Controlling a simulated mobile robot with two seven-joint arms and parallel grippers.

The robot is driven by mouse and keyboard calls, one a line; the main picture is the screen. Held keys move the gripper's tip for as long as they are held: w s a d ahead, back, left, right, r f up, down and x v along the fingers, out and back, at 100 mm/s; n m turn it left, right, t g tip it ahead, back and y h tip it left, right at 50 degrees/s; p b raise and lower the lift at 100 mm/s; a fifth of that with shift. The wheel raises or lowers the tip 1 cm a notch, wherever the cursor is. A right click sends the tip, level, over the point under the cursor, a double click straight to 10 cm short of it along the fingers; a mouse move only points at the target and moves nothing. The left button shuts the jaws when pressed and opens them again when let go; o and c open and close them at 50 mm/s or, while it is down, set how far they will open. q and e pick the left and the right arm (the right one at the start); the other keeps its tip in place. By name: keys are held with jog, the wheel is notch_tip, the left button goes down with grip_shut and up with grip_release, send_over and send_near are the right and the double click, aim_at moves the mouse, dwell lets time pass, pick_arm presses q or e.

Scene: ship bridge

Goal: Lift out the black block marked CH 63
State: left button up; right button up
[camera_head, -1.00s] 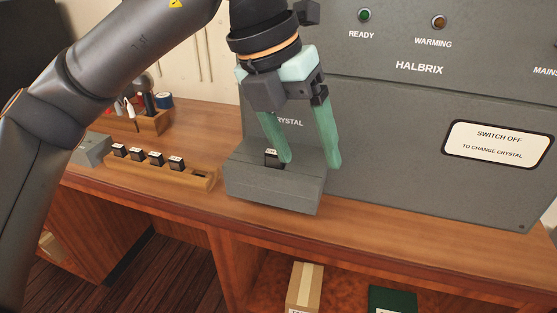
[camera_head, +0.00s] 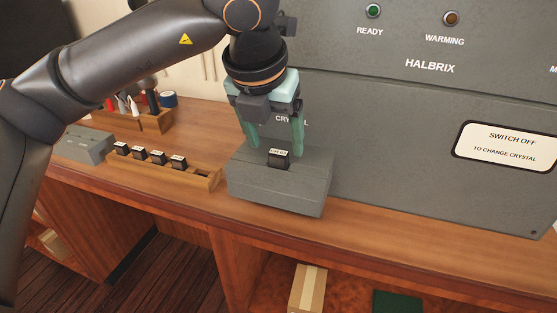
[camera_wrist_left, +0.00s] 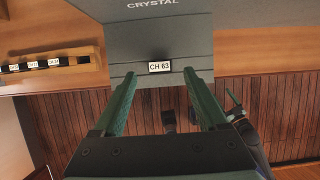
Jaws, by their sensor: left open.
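The black block marked CH 63 (camera_head: 279,159) sits in the top of the grey crystal holder (camera_head: 277,191) on the front of the grey cabinet. In the left wrist view the open fingers (camera_wrist_left: 160,80) lie to either side of the label, apart from the block. How deep the block sits in the holder is hidden. My right gripper is in neither view.
A wooden rack (camera_head: 165,172) with several similar black blocks stands left of the holder. A grey box (camera_head: 90,146) and a wooden pen tray (camera_head: 150,122) lie farther left. The cabinet panel (camera_head: 400,150) rises close behind. The desk's front strip is clear.

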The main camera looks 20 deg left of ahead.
aim_at(278, 153)
pick_arm(q)
jog(key=x, duration=0.3)
jog(key=shift+w+f, duration=0.15)
jog(key=shift+f, duration=0.05)
grip_shut()
dwell(0.4)
